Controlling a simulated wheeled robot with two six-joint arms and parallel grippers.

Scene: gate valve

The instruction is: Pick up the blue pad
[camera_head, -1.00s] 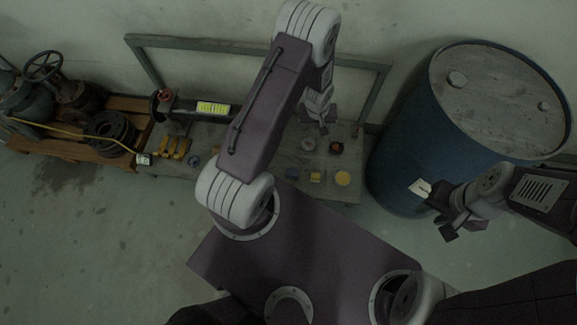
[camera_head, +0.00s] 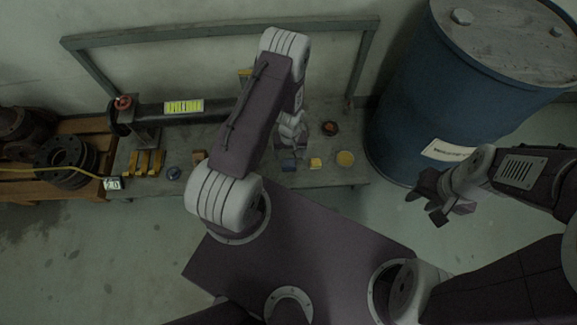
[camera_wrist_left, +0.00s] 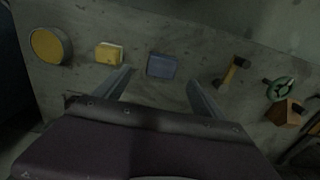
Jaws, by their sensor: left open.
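The blue pad (camera_head: 289,164) lies on the grey bench (camera_head: 222,184), left of a small yellow block (camera_head: 315,163). In the left wrist view the pad (camera_wrist_left: 161,66) is a flat blue-grey rectangle ahead of and between the fingers. My left gripper (camera_wrist_left: 160,88) is open and empty, its two fingers spread either side of the pad's line. In the head view the left gripper (camera_head: 290,143) is near the pad, partly hidden by its own wrist. My right gripper (camera_head: 428,201) looks open and empty, in front of the blue drum.
A yellow round disc (camera_head: 345,158) and a dark red part (camera_head: 330,128) are on the bench's right side. Yellow blocks (camera_head: 149,163) and a black pipe with a red end (camera_head: 160,113) are on its left. The blue drum (camera_head: 420,110) stands right of the bench.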

